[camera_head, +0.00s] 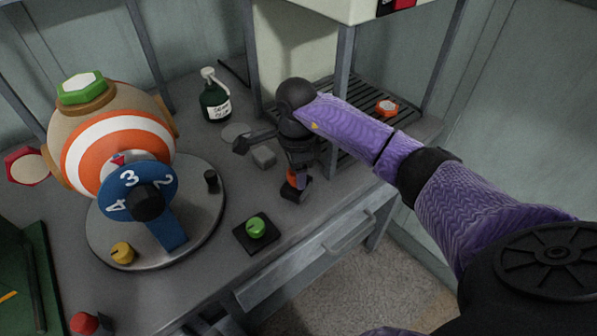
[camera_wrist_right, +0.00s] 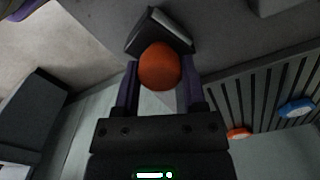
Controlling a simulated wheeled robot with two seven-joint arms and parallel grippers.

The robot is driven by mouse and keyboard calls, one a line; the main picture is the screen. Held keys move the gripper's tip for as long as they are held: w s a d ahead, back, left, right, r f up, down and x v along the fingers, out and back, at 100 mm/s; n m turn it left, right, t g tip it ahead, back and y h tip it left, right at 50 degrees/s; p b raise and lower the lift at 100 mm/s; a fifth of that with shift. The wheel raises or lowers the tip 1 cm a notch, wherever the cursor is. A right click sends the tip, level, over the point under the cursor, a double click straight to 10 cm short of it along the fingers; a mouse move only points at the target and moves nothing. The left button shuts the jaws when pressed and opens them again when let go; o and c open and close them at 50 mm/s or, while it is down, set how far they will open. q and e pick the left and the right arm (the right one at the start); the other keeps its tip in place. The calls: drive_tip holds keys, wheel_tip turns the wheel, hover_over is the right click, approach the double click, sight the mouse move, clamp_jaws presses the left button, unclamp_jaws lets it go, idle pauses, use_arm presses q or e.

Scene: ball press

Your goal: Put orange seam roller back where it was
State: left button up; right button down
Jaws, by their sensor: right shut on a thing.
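The orange seam roller (camera_head: 292,180) is between the fingers of my right gripper (camera_head: 300,178), over the right front part of the bench. In the right wrist view its rounded orange handle (camera_wrist_right: 160,67) sits between the two purple fingers of the gripper (camera_wrist_right: 160,85). A dark angular piece with a pale strip (camera_wrist_right: 160,30) is just beyond the handle; it also shows below the fingers in the head view (camera_head: 295,191). I cannot tell whether this piece is the roller's head or a holder, or whether it touches the bench. My left gripper is not in view.
A green button on a black pad (camera_head: 256,228) is left of the gripper. A grey block (camera_head: 264,157) and green bottle (camera_head: 215,97) stand behind. The striped ball machine (camera_head: 118,150) fills the left. A slatted rack (camera_head: 350,150) holds an orange-rimmed piece (camera_head: 387,107).

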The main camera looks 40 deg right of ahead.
drive_tip(key=shift+f, duration=0.25)
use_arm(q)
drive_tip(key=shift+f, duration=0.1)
use_arm(e)
drive_tip(key=shift+f, duration=0.2)
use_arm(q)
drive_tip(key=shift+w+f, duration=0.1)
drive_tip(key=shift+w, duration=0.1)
use_arm(e)
drive_tip(key=shift+c, duration=0.7)
unclamp_jaws()
drive_tip(key=shift+r, duration=0.4)
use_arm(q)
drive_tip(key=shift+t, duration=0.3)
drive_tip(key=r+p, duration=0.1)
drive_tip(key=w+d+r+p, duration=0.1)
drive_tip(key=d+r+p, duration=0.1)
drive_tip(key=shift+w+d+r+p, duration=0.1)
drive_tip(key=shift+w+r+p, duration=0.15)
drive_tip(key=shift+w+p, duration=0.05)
use_arm(e)
wheel_tip(320, 180, up, 12)
drive_tip(key=shift+f, duration=0.2)
